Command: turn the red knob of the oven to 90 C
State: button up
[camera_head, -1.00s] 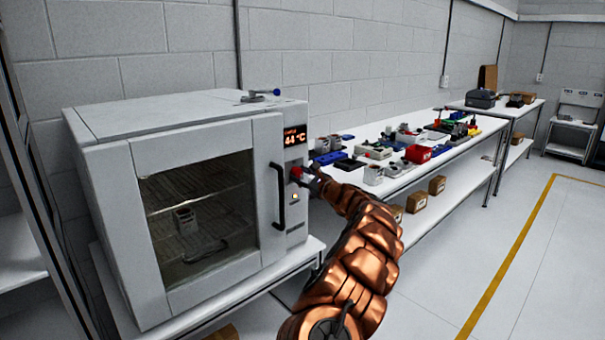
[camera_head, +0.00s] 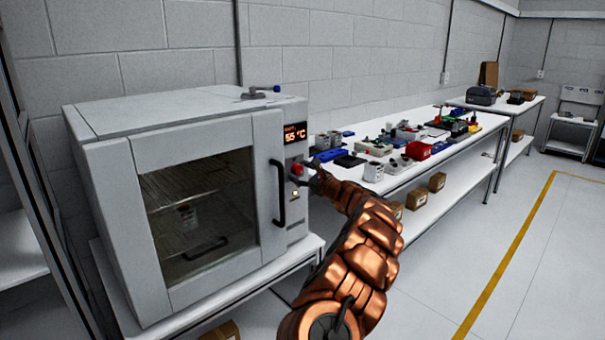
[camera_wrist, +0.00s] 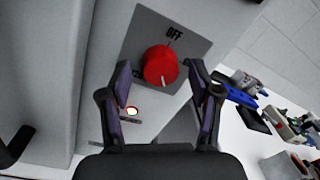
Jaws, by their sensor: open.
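The white oven (camera_head: 185,120) stands on a bench at the left with its glass door shut. Its display (camera_head: 295,134) reads 55 °C. The red knob (camera_head: 297,169) is on the front panel below the display. In the wrist view the red knob (camera_wrist: 161,66) sits on a grey plate marked OFF, and its white pointer line faces down and slightly right. My gripper (camera_wrist: 160,80) is open, with one finger on each side of the knob's lower part. In the head view my gripper (camera_head: 308,176) is at the knob; I cannot tell whether the fingers touch it.
The black door handle (camera_head: 279,192) is just left of the knob. A small lit button (camera_wrist: 132,111) lies below the knob. A white workbench (camera_head: 440,160) with several mugs, boxes and tools runs along the wall to the right.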

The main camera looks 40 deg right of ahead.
jog(key=shift+s, duration=0.1)
jog(key=s, duration=1.1)
jog(key=shift+s+a+f, duration=0.2)
jog(key=shift+s+a, duration=0.2)
dwell(0.4)
